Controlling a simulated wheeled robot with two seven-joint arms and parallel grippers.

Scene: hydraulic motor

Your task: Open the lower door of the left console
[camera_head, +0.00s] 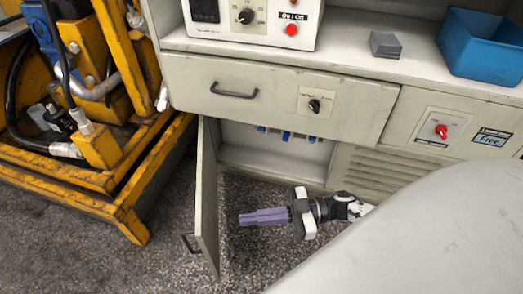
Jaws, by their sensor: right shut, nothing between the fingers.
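The lower door (208,195) of the left console (350,90) stands swung outward at the left side of its opening, seen nearly edge-on. Its dark handle (190,243) shows on the outer face, to the left. The lower compartment (275,160) behind it is exposed, with small blue parts (286,136) at its upper back. My right gripper (263,217) is in front of the opening, to the right of the door on its inner side. Its purple fingers are shut and empty, point left, and appear apart from the door. My left gripper is out of view.
A drawer (265,92) with a dark handle sits above the opening. A yellow machine frame (95,185) stands close on the left. A control box (255,20), grey block (385,44) and blue bin (482,47) are on the countertop. Speckled floor lies below.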

